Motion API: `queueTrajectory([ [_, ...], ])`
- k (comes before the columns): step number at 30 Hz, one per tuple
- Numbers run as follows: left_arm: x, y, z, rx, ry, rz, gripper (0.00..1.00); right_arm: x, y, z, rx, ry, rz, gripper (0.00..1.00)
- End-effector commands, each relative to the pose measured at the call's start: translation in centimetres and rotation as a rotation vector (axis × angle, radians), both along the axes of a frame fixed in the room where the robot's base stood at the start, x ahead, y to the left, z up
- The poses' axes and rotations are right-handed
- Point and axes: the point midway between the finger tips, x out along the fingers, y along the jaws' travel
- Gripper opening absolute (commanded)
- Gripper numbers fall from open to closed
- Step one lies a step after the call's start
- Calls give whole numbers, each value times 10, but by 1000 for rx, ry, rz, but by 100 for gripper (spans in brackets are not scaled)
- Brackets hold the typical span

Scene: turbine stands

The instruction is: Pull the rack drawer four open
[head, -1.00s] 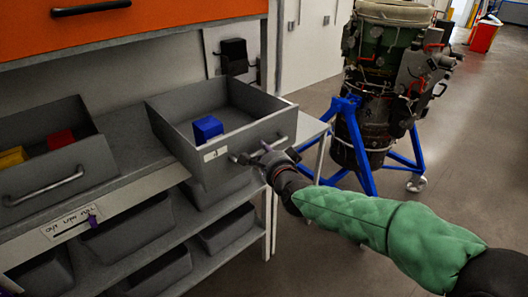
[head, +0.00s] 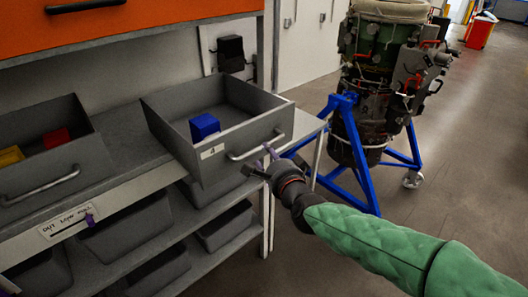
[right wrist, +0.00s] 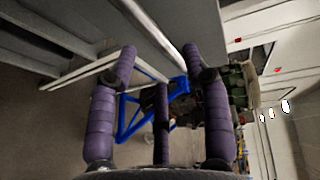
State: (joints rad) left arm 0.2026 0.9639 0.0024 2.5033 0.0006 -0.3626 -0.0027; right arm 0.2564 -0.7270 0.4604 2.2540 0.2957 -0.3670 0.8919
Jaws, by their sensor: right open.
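The grey drawer (head: 235,165) labelled 4 stands pulled out past the rack's shelf edge, with a blue block (head: 204,126) inside. Its bar handle (head: 256,146) runs across the front. My right gripper (head: 257,161) is open just below and in front of the handle, apart from it. In the right wrist view its purple fingers (right wrist: 160,65) are spread and empty. The handle bar (right wrist: 172,38) passes beyond them. My left gripper is not in view.
Another grey drawer (head: 58,172) with yellow and red blocks is at left. Bins (head: 128,228) sit on the lower shelf. A turbine on a blue stand (head: 351,150) stands behind at right.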

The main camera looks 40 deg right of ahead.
Motion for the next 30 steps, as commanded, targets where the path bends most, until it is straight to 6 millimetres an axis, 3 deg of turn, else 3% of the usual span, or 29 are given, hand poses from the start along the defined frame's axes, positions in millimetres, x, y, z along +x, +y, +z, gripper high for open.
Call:
queueTrajectory([
  [6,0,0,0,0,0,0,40,-35,12,8,0,-3,0,49],
  [12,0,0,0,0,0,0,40,-51,17,10,0,0,1,49],
  [30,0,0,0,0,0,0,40,-55,19,10,0,1,1,49],
])
